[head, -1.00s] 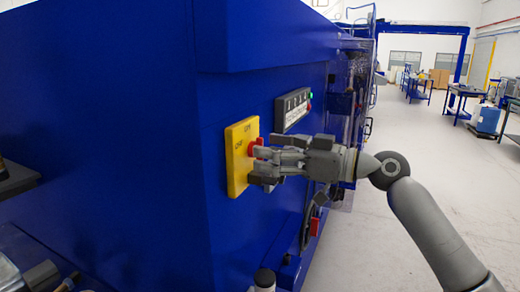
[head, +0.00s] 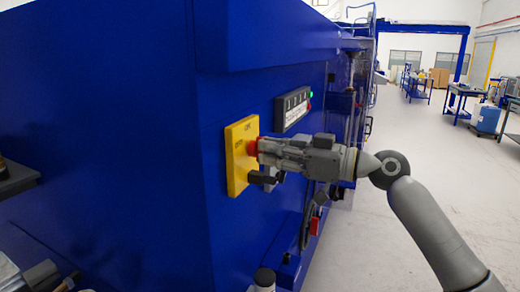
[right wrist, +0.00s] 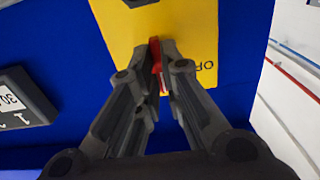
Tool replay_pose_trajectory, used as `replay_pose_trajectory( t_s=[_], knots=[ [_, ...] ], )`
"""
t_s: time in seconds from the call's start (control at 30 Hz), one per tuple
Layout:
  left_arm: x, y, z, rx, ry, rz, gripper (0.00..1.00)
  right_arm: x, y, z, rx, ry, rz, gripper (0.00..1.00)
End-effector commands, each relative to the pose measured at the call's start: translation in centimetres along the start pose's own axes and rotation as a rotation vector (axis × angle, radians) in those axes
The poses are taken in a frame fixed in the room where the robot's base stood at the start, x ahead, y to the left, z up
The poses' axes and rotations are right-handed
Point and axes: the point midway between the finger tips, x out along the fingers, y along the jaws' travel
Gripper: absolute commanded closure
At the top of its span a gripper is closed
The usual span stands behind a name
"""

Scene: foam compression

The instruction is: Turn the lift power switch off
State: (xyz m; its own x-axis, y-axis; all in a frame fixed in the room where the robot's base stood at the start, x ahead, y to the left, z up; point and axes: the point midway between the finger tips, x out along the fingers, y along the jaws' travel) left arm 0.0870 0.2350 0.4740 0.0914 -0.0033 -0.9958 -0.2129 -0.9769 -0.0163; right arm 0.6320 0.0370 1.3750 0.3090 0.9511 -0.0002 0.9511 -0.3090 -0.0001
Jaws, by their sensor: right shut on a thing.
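The lift power switch is a yellow plate (head: 237,178) with a red handle (head: 253,147) on the blue machine's side. My right gripper (head: 264,151) reaches it from the right and is shut on the red handle. In the right wrist view the fingertips (right wrist: 161,48) close on both sides of the red handle (right wrist: 156,56), in front of the yellow plate (right wrist: 195,30). Lettering shows on the plate, but the fingers partly cover the handle, and I cannot tell its setting for sure. My left gripper is not in view.
A dark control panel (head: 293,108) with a small green light sits above and right of the switch. The blue machine (head: 130,130) fills the left. Open floor (head: 440,170) lies to the right, with blue tables (head: 462,95) far back.

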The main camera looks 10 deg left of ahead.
Motion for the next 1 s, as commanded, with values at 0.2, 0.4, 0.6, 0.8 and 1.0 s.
replay_pose_trajectory(
  t_s=[0.2, 0.4, 0.6, 0.8, 1.0],
  knots=[
    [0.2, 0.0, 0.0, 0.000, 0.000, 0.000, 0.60, 0.0, 0.0, 0.1, -0.007, 0.000, 0.001, 1.00],
    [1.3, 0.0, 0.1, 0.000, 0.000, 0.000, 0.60, 0.0, 0.0, 0.2, -0.064, 0.002, 0.000, 1.00],
    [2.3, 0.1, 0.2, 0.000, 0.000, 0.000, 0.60, 0.0, 0.0, 0.2, -0.127, 0.001, 0.000, 1.00],
    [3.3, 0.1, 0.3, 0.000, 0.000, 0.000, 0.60, 0.0, 0.0, 0.2, -0.197, 0.001, 0.001, 1.00],
    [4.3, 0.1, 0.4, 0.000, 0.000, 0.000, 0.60, 0.0, 0.0, 0.2, -0.274, 0.002, 0.001, 1.00]
  ],
)
